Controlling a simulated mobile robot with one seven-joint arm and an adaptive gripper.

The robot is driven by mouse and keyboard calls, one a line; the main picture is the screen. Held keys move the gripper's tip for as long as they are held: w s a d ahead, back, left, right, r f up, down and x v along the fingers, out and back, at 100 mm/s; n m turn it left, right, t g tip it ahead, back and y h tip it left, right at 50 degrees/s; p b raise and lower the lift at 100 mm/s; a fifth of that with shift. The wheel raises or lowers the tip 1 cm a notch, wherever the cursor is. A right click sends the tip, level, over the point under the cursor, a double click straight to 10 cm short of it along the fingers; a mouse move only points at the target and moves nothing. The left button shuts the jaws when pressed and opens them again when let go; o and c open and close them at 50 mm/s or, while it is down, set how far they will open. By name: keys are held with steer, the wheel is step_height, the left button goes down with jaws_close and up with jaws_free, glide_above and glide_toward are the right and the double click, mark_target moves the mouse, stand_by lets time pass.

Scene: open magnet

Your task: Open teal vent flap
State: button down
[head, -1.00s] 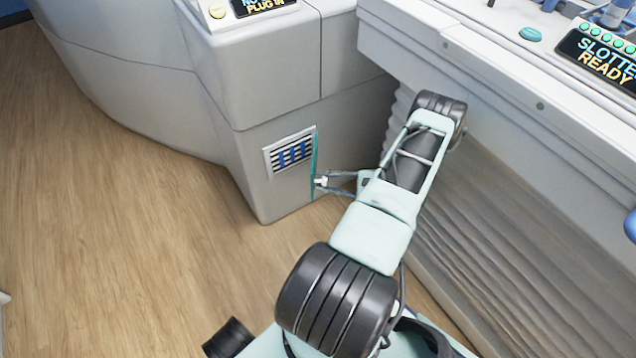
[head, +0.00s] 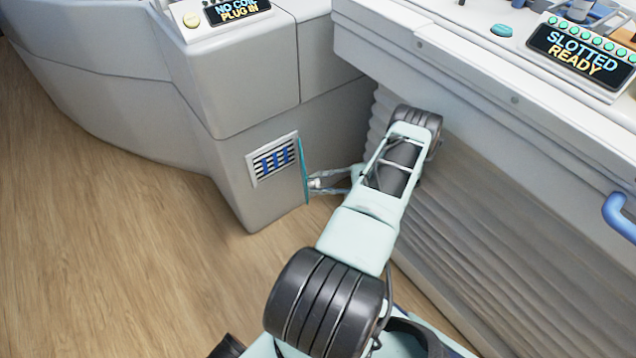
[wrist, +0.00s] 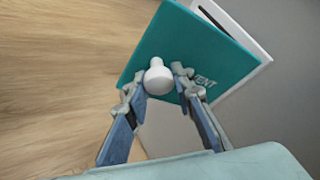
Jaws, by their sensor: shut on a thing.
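The teal vent flap (head: 304,170) stands swung out from the grey cabinet, seen almost edge-on in the head view. Behind it the vent opening (head: 273,158) shows dark slats with blue strips. In the wrist view the flap (wrist: 190,45) shows its teal face with the word VENT and a round white knob (wrist: 158,78). My gripper (head: 314,183) is at the flap's outer face, its fingers closed on the knob. In the wrist view my gripper (wrist: 158,88) has one finger on each side of the knob.
The grey cabinet (head: 235,85) carries a panel reading NO COIL PLUG IN. A pale bench with a ribbed side (head: 500,230) stands right of my arm, with a SLOTTED READY display (head: 580,55) on top. Wooden floor (head: 100,200) is free at left.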

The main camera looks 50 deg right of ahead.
steer(key=c, duration=1.6)
jaws_free()
steer(key=shift+a, duration=0.1)
